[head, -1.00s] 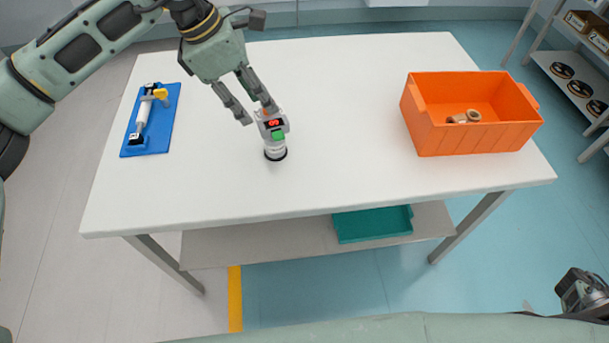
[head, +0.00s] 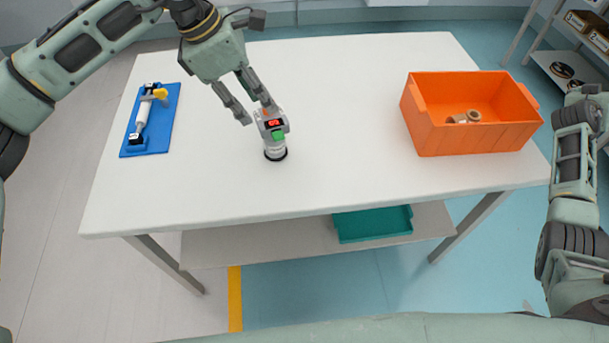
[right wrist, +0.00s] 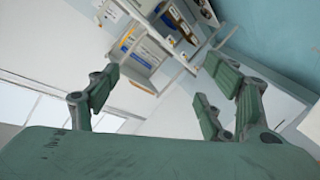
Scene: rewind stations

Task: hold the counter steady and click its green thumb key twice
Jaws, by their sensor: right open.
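The counter (head: 274,148) stands upright on the white table, left of the middle in the head view. It has a white body, a dark foot, a grey head with a lit red display (head: 274,123) and a green thumb key (head: 278,135) facing the near side. The digits are too small to read surely. My left gripper (head: 259,114) is open, its two fingers apart. One fingertip is at the counter's head, and I cannot tell whether it touches. My right gripper (right wrist: 165,85) is open and empty in the right wrist view, away from the table.
A blue board (head: 160,132) with a white and yellow fixture lies at the table's left. An orange crate (head: 470,139) with tan pieces stands at the right. A teal tray (head: 372,226) sits on the lower shelf. The table (head: 345,120) is clear between counter and crate.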

